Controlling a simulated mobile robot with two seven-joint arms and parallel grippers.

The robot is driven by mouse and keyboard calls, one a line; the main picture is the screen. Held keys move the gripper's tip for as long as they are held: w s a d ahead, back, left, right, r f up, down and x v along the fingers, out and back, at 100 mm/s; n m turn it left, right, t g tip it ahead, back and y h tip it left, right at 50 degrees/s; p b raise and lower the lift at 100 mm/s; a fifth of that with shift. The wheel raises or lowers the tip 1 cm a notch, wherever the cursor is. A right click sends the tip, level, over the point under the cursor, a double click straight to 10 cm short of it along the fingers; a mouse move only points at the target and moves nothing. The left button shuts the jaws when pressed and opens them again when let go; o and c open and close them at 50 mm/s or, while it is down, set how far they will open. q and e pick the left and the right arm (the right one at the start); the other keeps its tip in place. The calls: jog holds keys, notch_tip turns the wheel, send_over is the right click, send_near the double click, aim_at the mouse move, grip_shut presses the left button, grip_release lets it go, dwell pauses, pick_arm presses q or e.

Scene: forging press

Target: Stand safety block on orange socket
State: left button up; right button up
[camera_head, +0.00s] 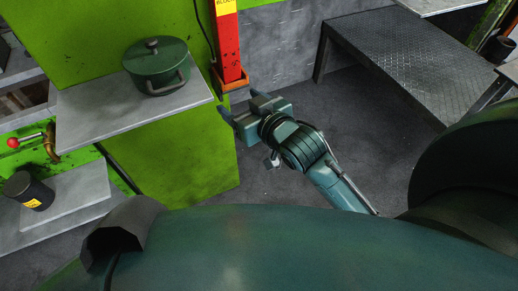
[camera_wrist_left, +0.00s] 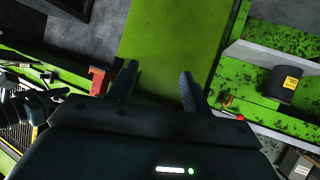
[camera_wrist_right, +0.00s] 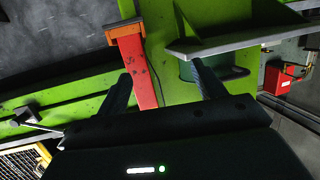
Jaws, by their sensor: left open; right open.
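The safety block, a red post (camera_head: 228,45) with a yellow label, stands upright at the green press, its foot at the orange socket (camera_head: 235,84). I cannot tell how deep it sits. Its top is cut off by the frame. My right gripper (camera_head: 240,104) is open and empty, just below and in front of the socket. In the right wrist view, the red post (camera_wrist_right: 137,72) and orange socket (camera_wrist_right: 126,29) show beyond the fingers, nearer the left one. My left gripper (camera_wrist_left: 156,80) shows only in its wrist view, open and empty, facing green panels.
A green lidded pot (camera_head: 158,68) stands on a grey shelf (camera_head: 120,113) left of the socket. A dark canister (camera_head: 28,190) with a yellow label is at the lower left. A dark metal table (camera_head: 400,55) stands at the right. Floor between is clear.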

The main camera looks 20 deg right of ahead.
pick_arm(q)
jog(key=shift+f, duration=0.1)
pick_arm(e)
jog(key=s+a+f+g+y, duration=0.1)
jog(key=s+a+f+g, duration=0.2)
jog(key=s+f, duration=1.1)
jog(key=shift+s, duration=0.8)
pick_arm(q)
jog(key=r+p, duration=0.1)
jog(key=p, duration=0.1)
jog(key=a+r+p, duration=0.1)
jog(key=p, duration=0.2)
jog(key=s+r+g+y+p, duration=0.1)
jog(key=p, duration=0.1)
jog(key=shift+a, duration=0.35)
pick_arm(e)
jog(key=r, duration=0.1)
jog(key=d, duration=0.1)
jog(key=d+r+g, duration=0.1)
jog(key=shift+s+r+n+h, duration=0.3)
jog(key=shift+s+r+h, duration=0.05)
jog(key=shift+h, duration=0.05)
pick_arm(q)
jog(key=shift+w, duration=0.1)
jog(key=shift+c, duration=0.3)
pick_arm(e)
jog(key=shift+c, duration=0.3)
